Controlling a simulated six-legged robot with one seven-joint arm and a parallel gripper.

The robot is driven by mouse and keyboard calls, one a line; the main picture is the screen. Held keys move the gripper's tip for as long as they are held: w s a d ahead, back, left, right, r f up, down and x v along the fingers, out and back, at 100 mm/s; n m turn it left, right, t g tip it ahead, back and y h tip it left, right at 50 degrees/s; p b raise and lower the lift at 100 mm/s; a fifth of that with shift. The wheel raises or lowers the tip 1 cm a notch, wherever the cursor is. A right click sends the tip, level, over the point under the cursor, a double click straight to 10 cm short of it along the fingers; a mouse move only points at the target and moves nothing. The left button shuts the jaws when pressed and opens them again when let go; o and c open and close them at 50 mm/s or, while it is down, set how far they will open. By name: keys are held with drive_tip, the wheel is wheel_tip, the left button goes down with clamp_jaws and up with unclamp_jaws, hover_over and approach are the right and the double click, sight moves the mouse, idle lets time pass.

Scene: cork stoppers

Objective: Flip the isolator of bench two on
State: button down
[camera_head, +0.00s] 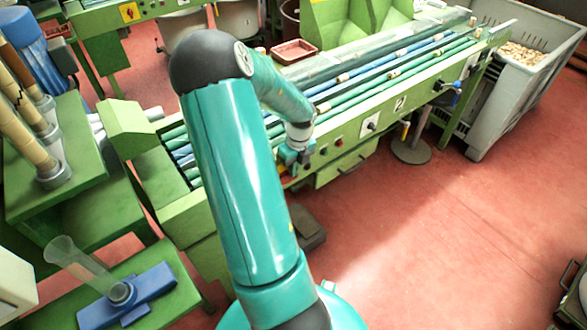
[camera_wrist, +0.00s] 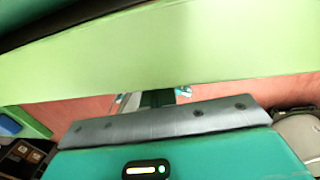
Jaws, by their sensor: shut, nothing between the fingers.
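The green bench (camera_head: 350,108) with long blue and green rollers runs diagonally across the head view. Its front rail carries a small plate with a mark that looks like a 2 (camera_head: 400,103). Left of this plate is a white square plate with a dark knob (camera_head: 370,125), which looks like the isolator; its setting is too small to read. My gripper (camera_head: 292,160) is beside the bench's front rail, left of the knob and apart from it. It is shut and empty. My gripper's grey and teal body fills the bottom of the wrist view (camera_wrist: 165,123); the isolator is not recognisable there.
Small round buttons (camera_head: 338,143) sit on the rail between my gripper and the knob. A blue valve (camera_head: 457,87) sticks out farther right. A round-based stand (camera_head: 411,151) and a grey crate of corks (camera_head: 506,85) stand beyond.

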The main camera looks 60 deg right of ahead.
drive_tip(key=shift+s+d+f+t+y, duration=0.15)
drive_tip(key=shift+d+f+t+y, duration=0.15)
drive_tip(key=shift+y, duration=0.4)
drive_tip(key=shift+s+d+f+t+y, duration=0.2)
drive_tip(key=shift+t+y, duration=0.2)
drive_tip(key=shift+y, duration=0.3)
drive_tip(key=shift+w+f, duration=0.1)
drive_tip(key=shift+f, duration=0.1)
drive_tip(key=shift+w+a+r, duration=0.3)
drive_tip(key=shift+a+r, duration=0.05)
drive_tip(key=shift+a, duration=0.25)
